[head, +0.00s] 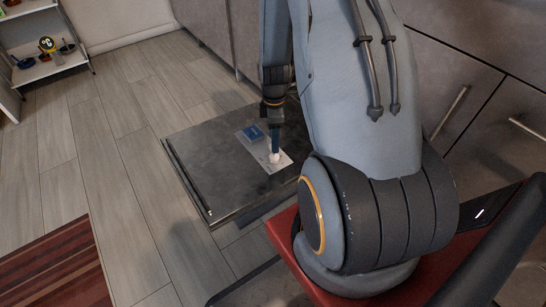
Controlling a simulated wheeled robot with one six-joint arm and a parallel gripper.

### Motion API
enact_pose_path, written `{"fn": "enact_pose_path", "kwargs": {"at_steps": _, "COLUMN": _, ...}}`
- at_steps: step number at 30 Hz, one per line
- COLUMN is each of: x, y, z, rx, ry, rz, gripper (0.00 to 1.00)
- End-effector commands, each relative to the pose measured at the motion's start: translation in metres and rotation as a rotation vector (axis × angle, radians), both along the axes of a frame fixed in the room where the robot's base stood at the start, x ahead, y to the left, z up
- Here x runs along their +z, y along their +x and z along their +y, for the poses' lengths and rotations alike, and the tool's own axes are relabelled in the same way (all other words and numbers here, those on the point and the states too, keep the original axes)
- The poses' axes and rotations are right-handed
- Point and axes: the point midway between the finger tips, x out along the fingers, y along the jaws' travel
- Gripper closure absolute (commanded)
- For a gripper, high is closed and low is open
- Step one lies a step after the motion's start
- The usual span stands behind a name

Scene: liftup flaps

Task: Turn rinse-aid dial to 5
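A grey door panel (212,172) lies open and roughly level, low above the floor. A light plate (273,170) is set in it, with a blue lid (253,133) at its upper left. My gripper (275,147) points down at this plate, just right of the blue lid. A small whitish round piece, which looks like the rinse-aid dial (274,157), shows right at the fingertips. I cannot tell whether the fingers touch it or grip it. Any numbers or pointer on the dial are too small to read.
Grey cabinet fronts with bar handles (450,112) stand behind and right of my arm. A white shelf (42,68) with small items is at the upper left. A striped red rug (58,268) lies at the lower left. The wooden floor (105,150) left of the door is clear.

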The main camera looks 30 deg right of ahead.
Motion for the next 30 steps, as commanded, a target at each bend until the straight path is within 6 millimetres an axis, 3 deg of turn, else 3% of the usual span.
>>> {"fn": "enact_pose_path", "kwargs": {"at_steps": 5, "x": -0.013, "y": 0.000, "z": 0.000, "rx": 0.003, "ry": 0.001, "rz": 0.001, "gripper": 0.49}}
{"fn": "enact_pose_path", "kwargs": {"at_steps": 18, "x": -0.074, "y": -0.002, "z": 0.001, "rx": 0.002, "ry": 0.001, "rz": 0.001, "gripper": 0.49}}
{"fn": "enact_pose_path", "kwargs": {"at_steps": 27, "x": -0.078, "y": -0.003, "z": 0.001, "rx": 0.002, "ry": 0.001, "rz": 0.001, "gripper": 0.49}}
{"fn": "enact_pose_path", "kwargs": {"at_steps": 30, "x": -0.078, "y": -0.003, "z": 0.001, "rx": 0.002, "ry": 0.000, "rz": 0.000, "gripper": 0.63}}
